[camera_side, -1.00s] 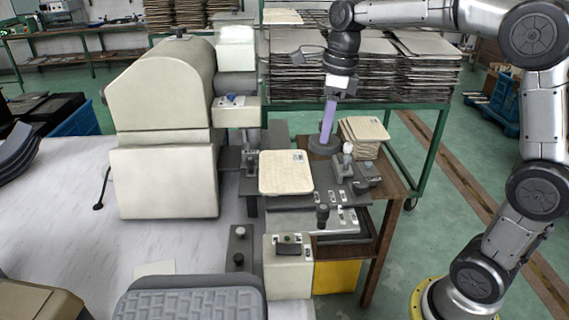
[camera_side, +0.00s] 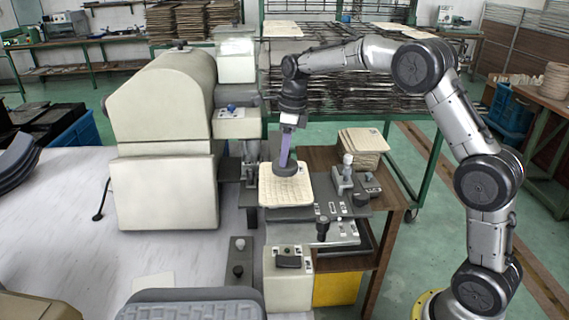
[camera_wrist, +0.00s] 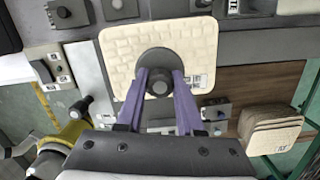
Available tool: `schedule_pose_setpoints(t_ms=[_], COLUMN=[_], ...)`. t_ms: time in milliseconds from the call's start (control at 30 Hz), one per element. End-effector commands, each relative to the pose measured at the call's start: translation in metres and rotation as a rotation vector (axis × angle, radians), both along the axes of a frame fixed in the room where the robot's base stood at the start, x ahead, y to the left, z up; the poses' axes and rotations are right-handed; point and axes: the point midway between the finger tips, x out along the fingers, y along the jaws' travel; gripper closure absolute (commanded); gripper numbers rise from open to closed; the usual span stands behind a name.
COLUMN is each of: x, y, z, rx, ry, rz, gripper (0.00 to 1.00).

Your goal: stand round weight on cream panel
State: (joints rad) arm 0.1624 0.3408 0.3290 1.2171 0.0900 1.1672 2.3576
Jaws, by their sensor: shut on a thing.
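The round weight (camera_side: 287,169) is a dark grey disc with a knob; the wrist view shows it from above (camera_wrist: 157,57). My gripper (camera_side: 284,156) has purple fingers shut on the weight's knob, as the wrist view also shows (camera_wrist: 159,78). The cream panel (camera_side: 284,193) is a square, grid-textured sheet lying flat on the machine's bed. In the wrist view the panel (camera_wrist: 120,48) lies under the weight. The weight is over the panel's far part in the side view. I cannot tell whether its base touches the panel.
A stack of cream panels (camera_side: 363,141) stands on the wooden table to the right. A large beige machine housing (camera_side: 165,140) rises on the left. The panel's near part is bare.

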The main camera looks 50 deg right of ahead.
Motion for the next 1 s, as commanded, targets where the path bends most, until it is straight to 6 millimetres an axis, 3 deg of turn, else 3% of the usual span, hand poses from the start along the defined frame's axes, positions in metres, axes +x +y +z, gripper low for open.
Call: schedule_pose_setpoints(t_ms=[233, 633, 667, 700, 833, 1000], x=[0.003, 0.003, 0.002, 0.002, 0.002, 0.002], y=[0.000, 0.000, 0.000, 0.000, 0.000, 0.000], z=[-0.030, -0.035, -0.037, -0.037, -0.037, -0.037], rx=[0.000, 0.000, 0.000, 0.000, 0.000, 0.000], ry=[-0.002, -0.004, 0.001, 0.000, 0.001, 0.001], rz=[0.001, 0.001, 0.000, 0.000, 0.000, 0.000], gripper=[1.00, 1.00, 0.62, 0.55, 0.34, 0.34])
